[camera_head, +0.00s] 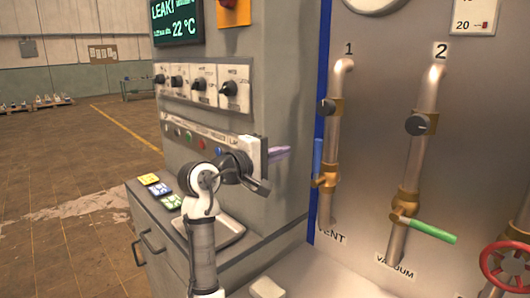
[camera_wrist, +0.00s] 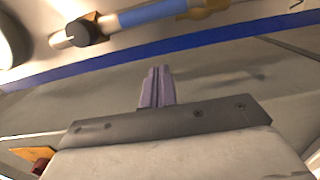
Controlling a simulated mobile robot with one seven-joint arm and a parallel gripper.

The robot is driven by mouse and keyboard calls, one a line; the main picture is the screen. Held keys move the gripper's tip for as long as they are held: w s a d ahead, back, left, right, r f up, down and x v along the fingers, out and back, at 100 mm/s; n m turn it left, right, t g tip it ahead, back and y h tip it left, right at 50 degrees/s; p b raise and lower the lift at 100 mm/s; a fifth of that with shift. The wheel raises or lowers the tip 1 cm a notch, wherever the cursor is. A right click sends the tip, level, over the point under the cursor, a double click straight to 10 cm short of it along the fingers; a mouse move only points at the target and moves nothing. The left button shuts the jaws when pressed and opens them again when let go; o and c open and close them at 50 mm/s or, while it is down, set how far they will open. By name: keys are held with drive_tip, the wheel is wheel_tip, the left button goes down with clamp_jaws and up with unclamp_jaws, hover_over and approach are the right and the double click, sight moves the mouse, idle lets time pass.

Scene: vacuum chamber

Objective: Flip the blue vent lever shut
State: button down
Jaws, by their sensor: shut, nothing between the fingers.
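The blue vent lever (camera_head: 317,158) stands upright along pipe 1, above its brass valve (camera_head: 324,181) and the "VENT" label. Its lower end meets the valve. In the wrist view the blue lever (camera_wrist: 153,12) lies across the top edge, beside the pipe's black knob (camera_wrist: 82,31). My gripper (camera_head: 287,152) is left of the lever in the head view, its purple fingers pointing right toward the panel. The fingers are together and empty, and they show in the wrist view (camera_wrist: 158,72) below the lever, apart from it.
Pipe 2 (camera_head: 424,115) has a green lever (camera_head: 433,231) sticking out to the right. A red handwheel (camera_head: 505,267) is at the lower right. The grey control cabinet (camera_head: 280,60) stands left of the panel, close behind my arm. A blue strip (camera_wrist: 200,42) edges the panel.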

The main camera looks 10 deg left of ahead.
sight(317, 156)
drive_tip(key=shift+w+d+p, duration=0.1)
drive_tip(key=shift+d+p, duration=0.65)
drive_tip(key=shift+d, duration=1.7)
